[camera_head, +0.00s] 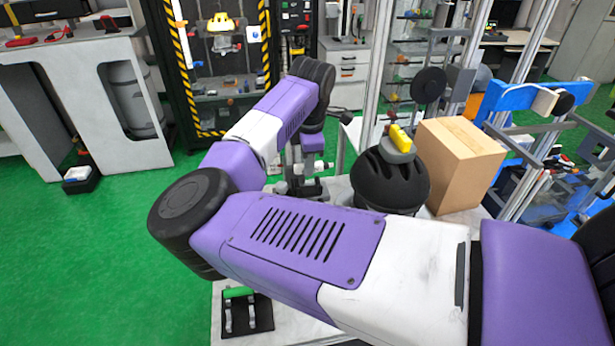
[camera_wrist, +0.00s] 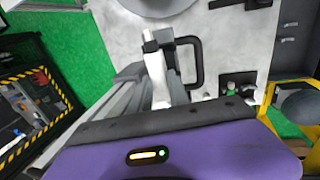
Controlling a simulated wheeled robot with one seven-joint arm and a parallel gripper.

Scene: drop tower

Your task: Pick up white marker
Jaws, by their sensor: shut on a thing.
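My gripper (camera_head: 300,178) is over the pale table, below my purple wrist, and looks small in the head view. In the wrist view my gripper (camera_wrist: 158,58) reaches up from the purple housing, with grey and white parts close together. It is shut on a slim white thing (camera_wrist: 155,70), which appears to be the white marker; a dark band shows near its upper end. Its lower part is hidden by the gripper and housing. I cannot make out the marker clearly in the head view.
A black rounded container (camera_head: 392,183) with a yellow item on top stands beside a cardboard box (camera_head: 458,165) on the table. A black stand with a green bar (camera_head: 240,293) is at the near edge. A yellow-and-black striped cabinet (camera_head: 182,60) stands behind.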

